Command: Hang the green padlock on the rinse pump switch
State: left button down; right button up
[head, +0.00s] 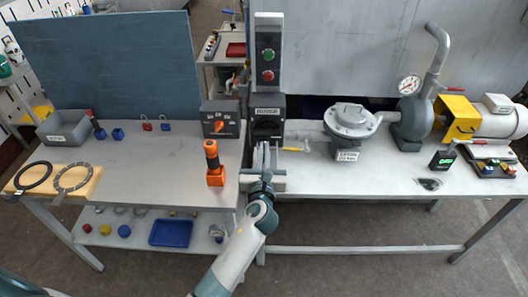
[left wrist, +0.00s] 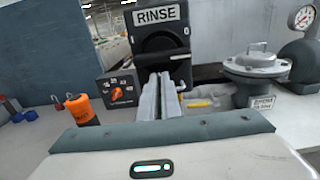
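The rinse pump switch (head: 267,130) is a black box with a dark rotary handle below the grey start-stop post. Its RINSE label shows in the left wrist view, where the switch box (left wrist: 160,43) is straight ahead. My left gripper (head: 262,150) is just in front of the switch, pointing at it. In the left wrist view its two grey fingers (left wrist: 162,88) are close together and cover the lower part of the switch. I cannot see what, if anything, is between them. I cannot make out a green padlock in either view. My right gripper is not in view.
A grey box with an orange knob (head: 220,125) and an orange-black tool (head: 213,165) stand left of the switch. A red padlock (head: 147,126) and a blue padlock (head: 165,127) are farther left. A yellow-handled valve (head: 294,149) and pump housing (head: 350,125) are right.

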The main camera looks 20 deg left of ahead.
pick_arm(q)
jog(key=shift+w+a, duration=0.15)
jog(key=shift+w, duration=0.2)
dwell(0.8)
jog(key=shift+f+b, duration=0.4)
jog(key=shift+f, duration=0.35)
dwell(0.4)
jog(key=shift+f, duration=0.1)
